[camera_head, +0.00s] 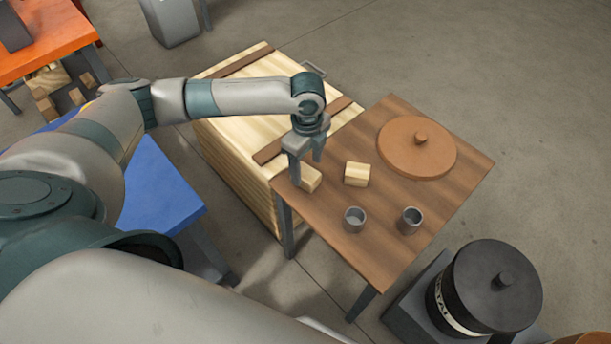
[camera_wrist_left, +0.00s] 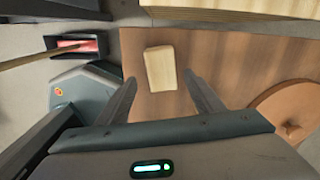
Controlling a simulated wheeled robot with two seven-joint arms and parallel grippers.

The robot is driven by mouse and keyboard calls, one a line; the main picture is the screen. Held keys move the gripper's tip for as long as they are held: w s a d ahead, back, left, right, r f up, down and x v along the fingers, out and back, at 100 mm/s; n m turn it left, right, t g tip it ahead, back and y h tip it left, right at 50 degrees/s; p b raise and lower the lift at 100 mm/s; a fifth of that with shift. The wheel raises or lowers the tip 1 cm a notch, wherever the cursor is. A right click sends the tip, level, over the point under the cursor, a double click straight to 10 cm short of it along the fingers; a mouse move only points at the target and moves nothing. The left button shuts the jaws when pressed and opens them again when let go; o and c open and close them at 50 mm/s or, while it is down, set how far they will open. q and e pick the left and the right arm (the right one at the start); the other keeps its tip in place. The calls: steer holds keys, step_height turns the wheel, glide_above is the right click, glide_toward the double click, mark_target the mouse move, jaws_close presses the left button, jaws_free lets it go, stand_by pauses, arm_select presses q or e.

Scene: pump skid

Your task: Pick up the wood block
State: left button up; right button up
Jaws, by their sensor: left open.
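Two pale wood blocks are on the brown table (camera_head: 440,137). One wood block (camera_head: 357,174) stands clear near the table's left part. The other wood block (camera_head: 309,180) is at the left edge, partly covered by my left gripper (camera_head: 306,166). That gripper points down and is open, with nothing held. In the left wrist view one wood block (camera_wrist_left: 160,68) lies on the table, beyond and between the spread fingertips of the left gripper (camera_wrist_left: 160,82); I cannot tell which of the two it is. My right gripper is not in view.
Two grey cups (camera_head: 355,219) (camera_head: 410,220) stand near the table's front, and a round brown lid (camera_head: 418,148) lies at the back. A wooden crate (camera_head: 238,150) stands close at the left. A black drum (camera_head: 484,287) is at the lower right.

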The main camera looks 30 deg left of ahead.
mark_target(309, 174)
arm_select(q)
steer(key=f, duration=0.4)
steer(key=shift+w+d+f, duration=0.1)
steer(key=shift+d+f, duration=0.2)
steer(key=shift+f, duration=0.2)
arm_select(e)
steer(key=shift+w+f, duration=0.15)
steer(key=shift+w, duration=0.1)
arm_select(q)
steer(key=shift+c, duration=0.2)
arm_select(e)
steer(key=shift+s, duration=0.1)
arm_select(q)
steer(key=c, duration=1)
steer(key=shift+c, duration=0.6)
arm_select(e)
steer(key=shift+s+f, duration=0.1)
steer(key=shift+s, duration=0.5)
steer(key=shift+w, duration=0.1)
